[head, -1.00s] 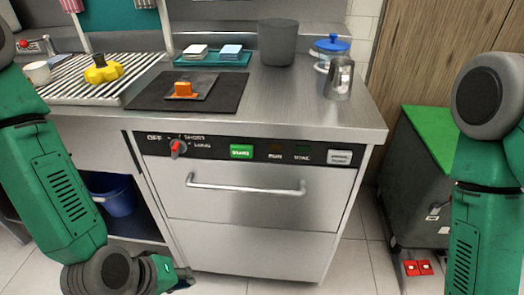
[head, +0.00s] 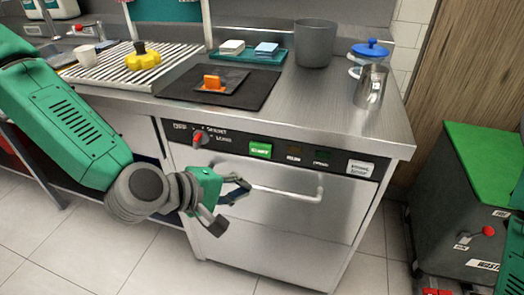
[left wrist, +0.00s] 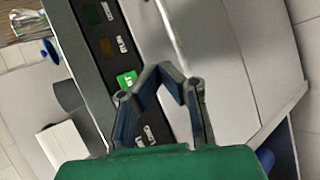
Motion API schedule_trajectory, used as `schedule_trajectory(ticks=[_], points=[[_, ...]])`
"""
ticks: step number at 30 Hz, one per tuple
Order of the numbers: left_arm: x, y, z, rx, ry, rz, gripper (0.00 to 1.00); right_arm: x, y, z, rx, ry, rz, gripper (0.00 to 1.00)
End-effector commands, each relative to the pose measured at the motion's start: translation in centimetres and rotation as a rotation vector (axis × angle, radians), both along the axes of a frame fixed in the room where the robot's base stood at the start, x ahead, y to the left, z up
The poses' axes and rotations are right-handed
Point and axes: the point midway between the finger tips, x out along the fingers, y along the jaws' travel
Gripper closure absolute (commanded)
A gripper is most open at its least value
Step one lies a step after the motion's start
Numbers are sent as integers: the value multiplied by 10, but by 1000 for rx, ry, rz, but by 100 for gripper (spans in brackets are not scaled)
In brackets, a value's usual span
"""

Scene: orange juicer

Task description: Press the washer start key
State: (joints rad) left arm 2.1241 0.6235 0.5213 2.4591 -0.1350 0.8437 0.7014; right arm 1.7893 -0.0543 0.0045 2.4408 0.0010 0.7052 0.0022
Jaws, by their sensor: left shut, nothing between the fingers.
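The washer (head: 280,185) is a steel under-counter machine with a dark control strip. Its green start key (head: 260,150) sits on the strip, right of a red-tipped dial (head: 200,139). The green key also shows in the left wrist view (left wrist: 126,79), just left of the fingers. My left gripper (head: 241,188) is shut and empty in front of the washer door, below and slightly left of the key and apart from it. In the left wrist view its fingers (left wrist: 163,72) meet near the picture's middle. My right gripper is not in view.
A bar handle (head: 275,190) crosses the door close to my left fingers. Other keys, including a pale one (head: 360,168), lie right of the green key. The countertop (head: 325,108) overhangs the strip. A green-topped bin (head: 480,160) stands at the right.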

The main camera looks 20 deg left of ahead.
Motion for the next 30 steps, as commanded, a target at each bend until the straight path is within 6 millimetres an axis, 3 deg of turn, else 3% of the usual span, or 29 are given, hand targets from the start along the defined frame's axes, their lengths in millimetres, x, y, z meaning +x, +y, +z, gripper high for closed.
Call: schedule_trajectory(ticks=[5,21,30], points=[[9,-3,0,4,-3,-1,100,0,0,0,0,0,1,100],[77,-5,0,4,-2,-1,100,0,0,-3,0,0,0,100],[88,-6,0,4,-1,-2,100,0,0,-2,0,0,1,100]])
